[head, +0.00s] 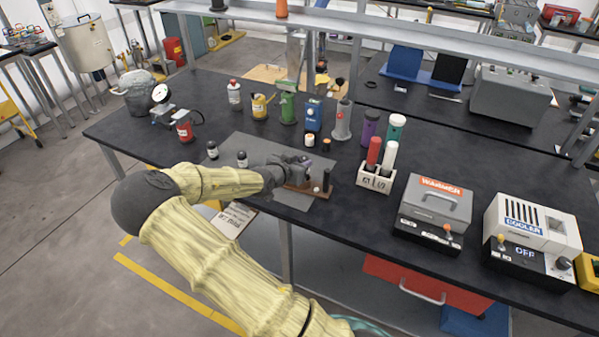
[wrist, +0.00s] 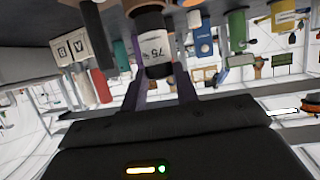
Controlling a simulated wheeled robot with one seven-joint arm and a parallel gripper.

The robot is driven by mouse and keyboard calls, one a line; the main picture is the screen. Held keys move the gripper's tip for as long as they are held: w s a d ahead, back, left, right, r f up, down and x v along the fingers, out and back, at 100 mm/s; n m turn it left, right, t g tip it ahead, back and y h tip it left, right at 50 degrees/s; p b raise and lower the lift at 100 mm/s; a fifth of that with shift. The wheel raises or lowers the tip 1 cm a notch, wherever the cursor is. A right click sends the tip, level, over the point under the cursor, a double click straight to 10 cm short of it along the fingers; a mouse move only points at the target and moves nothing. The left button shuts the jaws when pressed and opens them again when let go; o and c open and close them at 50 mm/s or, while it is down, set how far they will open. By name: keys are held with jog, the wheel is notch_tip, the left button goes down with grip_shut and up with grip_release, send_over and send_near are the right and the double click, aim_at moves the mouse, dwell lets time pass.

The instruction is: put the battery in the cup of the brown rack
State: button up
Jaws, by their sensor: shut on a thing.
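The brown rack (head: 320,191) is a low brown base on the grey mat, with a dark upright post at its right end. My gripper (head: 303,165) is directly over the rack's left part and hides much of it, including any cup there. In the wrist view, which appears upside down, my gripper (wrist: 158,55) is shut on the battery (wrist: 157,45), a dark cylinder with a white label reading 75. It lies between both fingers and looks roughly upright. The frames do not show clearly whether its lower end touches the rack.
A white rack (head: 375,181) with red and white tubes stands to the right, before the warmer (head: 435,205) and cooler (head: 530,235). Small capped cylinders (head: 326,144) and several tall bottles stand behind. The mat's front is clear.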

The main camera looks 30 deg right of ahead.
jog(key=shift+f, duration=1.85)
jog(key=shift+f, duration=0.15)
jog(key=o, duration=1)
jog(key=shift+r, duration=0.2)
jog(key=v, duration=1.2)
jog(key=shift+f, duration=0.15)
